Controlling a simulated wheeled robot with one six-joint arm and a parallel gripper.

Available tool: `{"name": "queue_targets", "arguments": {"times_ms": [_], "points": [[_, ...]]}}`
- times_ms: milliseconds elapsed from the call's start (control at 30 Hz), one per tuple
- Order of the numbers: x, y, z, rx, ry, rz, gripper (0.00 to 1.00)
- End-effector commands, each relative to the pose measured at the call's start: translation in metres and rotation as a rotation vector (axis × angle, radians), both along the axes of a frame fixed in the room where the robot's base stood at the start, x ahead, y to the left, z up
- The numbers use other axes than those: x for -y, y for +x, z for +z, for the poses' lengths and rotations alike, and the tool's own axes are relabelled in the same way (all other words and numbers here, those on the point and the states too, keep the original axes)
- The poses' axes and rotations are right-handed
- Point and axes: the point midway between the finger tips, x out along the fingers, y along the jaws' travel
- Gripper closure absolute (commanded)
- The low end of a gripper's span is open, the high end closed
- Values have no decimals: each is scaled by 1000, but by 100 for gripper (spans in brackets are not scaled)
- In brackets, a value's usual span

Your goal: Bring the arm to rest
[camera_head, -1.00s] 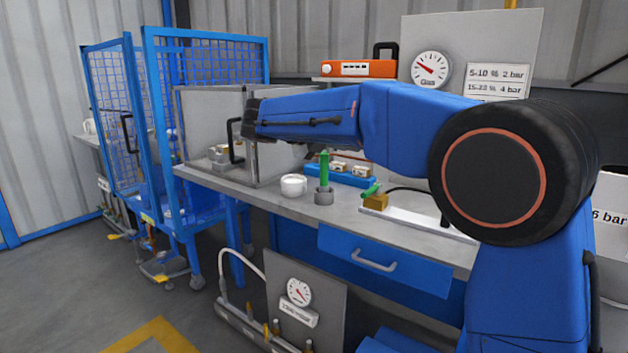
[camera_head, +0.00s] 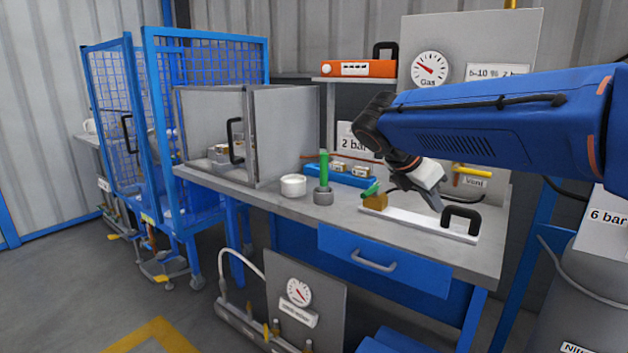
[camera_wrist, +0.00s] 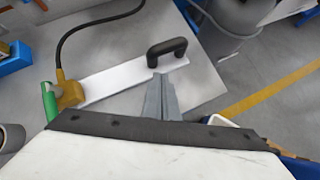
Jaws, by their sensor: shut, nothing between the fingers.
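My blue arm (camera_head: 490,125) reaches in from the right in the head view, its wrist bent down over the bench. My gripper (camera_head: 437,205) points down above the right part of the bench, close to the black handle of a white board. In the wrist view my gripper (camera_wrist: 161,97) has its two grey fingers together with nothing between them. The black handle (camera_wrist: 167,50) shows just beyond the fingertips. I cannot tell how high the fingers are above the board.
The white board (camera_head: 425,221) carries a brass block with a green lever (camera_head: 375,198). A grey cup with a green post (camera_head: 324,180) and a white bowl (camera_head: 293,185) stand left of it. A gauge panel (camera_head: 470,45) rises behind.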

Motion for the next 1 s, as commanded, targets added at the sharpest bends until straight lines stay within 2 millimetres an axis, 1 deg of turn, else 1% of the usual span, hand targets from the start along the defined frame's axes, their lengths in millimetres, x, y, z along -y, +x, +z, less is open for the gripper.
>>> {"name": "queue_targets", "arguments": {"times_ms": [33, 200, 400, 567, 700, 800, 900, 1000], "points": [[11, -18, -7, 39, 60, -64, 100], [30, -71, -40, 178, 280, -315, 100], [39, -127, -76, 319, 509, -614, 100], [40, -168, -105, 424, 681, -869, 100], [37, -205, -133, 515, 840, -1127, 100], [32, -228, -152, 576, 944, -1314, 100], [27, -245, -169, 622, 1030, -1476, 100], [23, -256, -181, 652, 1092, -1597, 100]]}}
